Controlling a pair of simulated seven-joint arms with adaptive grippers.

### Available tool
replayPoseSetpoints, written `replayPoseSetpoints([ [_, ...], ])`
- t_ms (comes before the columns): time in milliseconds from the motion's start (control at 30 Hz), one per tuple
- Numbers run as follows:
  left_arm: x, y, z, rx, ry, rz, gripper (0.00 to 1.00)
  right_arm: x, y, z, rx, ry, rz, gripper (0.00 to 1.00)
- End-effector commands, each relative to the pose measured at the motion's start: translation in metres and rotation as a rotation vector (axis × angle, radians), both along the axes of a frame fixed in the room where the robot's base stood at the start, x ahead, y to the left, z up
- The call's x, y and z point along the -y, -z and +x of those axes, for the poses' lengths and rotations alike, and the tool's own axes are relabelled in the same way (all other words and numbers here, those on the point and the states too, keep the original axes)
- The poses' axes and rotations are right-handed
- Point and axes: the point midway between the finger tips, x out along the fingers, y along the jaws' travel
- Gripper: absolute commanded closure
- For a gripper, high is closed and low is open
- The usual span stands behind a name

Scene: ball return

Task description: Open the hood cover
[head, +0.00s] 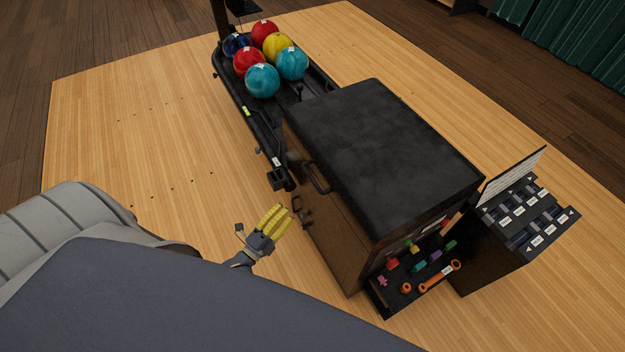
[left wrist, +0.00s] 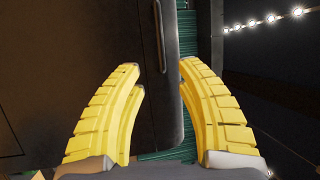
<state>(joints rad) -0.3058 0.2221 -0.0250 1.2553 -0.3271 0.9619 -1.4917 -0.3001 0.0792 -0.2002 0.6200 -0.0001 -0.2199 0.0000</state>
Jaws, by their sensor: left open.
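The hood (head: 385,135) is a large black box cover with a flat, scuffed top, and it looks closed. A dark bar handle (head: 316,180) sits on its left side near the top edge. My left gripper (head: 277,212), with yellow fingers, is open and empty to the left of this side, apart from the handle. In the left wrist view, my left gripper (left wrist: 160,68) has its fingers spread, with a dark panel (left wrist: 80,60) and a long thin handle (left wrist: 159,35) beyond them. My right gripper is not in view.
A ball rack (head: 240,100) with several bowling balls stands behind the hood. An open lower tray (head: 395,295) holds colored tools at the front right, beside a black console (head: 490,255) with labelled switches. The wooden floor (head: 150,130) at left is clear.

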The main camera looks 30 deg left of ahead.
Motion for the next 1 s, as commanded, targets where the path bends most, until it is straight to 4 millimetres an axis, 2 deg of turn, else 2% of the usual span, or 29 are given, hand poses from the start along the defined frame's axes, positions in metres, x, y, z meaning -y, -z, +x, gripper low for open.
replayPoseSetpoints([
  [600, 0.020, -0.019, 0.107, 0.001, 0.000, -0.002, 0.64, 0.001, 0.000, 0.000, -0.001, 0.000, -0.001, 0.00],
  [800, 0.025, -0.023, 0.131, 0.000, 0.000, -0.002, 0.64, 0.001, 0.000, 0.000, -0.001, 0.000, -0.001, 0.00],
  [1000, 0.027, -0.025, 0.145, -0.002, 0.000, -0.002, 0.64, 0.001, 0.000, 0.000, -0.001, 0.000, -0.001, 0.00],
])
